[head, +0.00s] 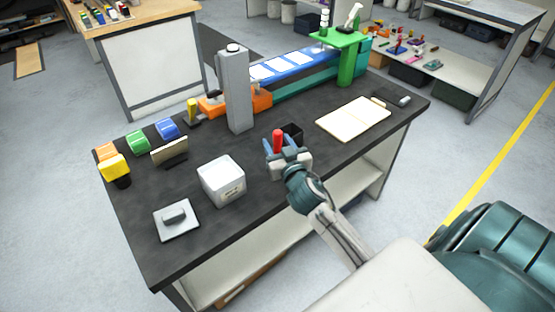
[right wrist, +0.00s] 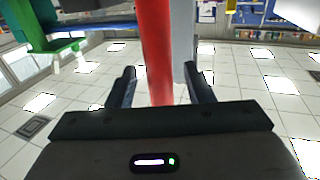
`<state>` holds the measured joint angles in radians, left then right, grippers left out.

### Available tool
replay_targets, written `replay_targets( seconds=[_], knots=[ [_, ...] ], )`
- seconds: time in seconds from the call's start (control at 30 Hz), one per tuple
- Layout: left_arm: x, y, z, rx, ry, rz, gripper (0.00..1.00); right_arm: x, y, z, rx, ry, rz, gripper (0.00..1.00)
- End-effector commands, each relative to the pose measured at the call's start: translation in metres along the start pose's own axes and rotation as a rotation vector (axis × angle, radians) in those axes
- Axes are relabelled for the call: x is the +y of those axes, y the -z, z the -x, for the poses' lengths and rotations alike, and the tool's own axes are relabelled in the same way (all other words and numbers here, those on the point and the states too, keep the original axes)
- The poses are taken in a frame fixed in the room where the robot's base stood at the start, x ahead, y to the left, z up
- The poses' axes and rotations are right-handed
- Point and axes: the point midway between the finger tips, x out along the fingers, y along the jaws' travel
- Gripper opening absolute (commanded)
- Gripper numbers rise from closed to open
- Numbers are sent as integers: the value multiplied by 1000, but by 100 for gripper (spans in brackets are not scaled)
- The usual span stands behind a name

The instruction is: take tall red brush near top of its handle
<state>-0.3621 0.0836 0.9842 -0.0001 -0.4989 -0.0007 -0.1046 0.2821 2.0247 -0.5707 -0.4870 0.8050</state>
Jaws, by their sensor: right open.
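The tall red brush (head: 278,141) stands upright by a dark square holder (head: 292,133) on the black worktable. Only the upper part of its red handle shows in the head view; the rest is hidden behind my gripper. In the right wrist view the red handle (right wrist: 156,45) runs upright between the fingers. My right gripper (head: 282,147) is open around or right at the handle, with a finger on each side in the wrist view (right wrist: 160,82). Gaps show between handle and fingers. My left gripper is not in view.
A tall grey container (head: 236,90) stands left of the brush. A white box (head: 222,181) and a grey lidded plate (head: 176,220) lie nearer the front left. Bare table surrounds the holder.

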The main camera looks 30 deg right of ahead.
Motion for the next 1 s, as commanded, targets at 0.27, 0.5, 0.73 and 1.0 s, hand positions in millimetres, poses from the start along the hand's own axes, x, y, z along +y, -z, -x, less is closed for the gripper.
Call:
replay_targets(
  seconds=[0.27, 0.5, 0.73, 1.0],
  knots=[
    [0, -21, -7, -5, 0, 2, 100, -1, 0, -24, -1, 0, -1, 47],
    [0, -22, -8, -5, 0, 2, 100, 0, 0, -24, -1, 0, -1, 45],
    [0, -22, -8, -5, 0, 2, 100, 0, 0, -24, -1, 0, -1, 0],
    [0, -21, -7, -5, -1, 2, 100, 0, 0, -24, -1, 0, -1, 0]
  ],
)
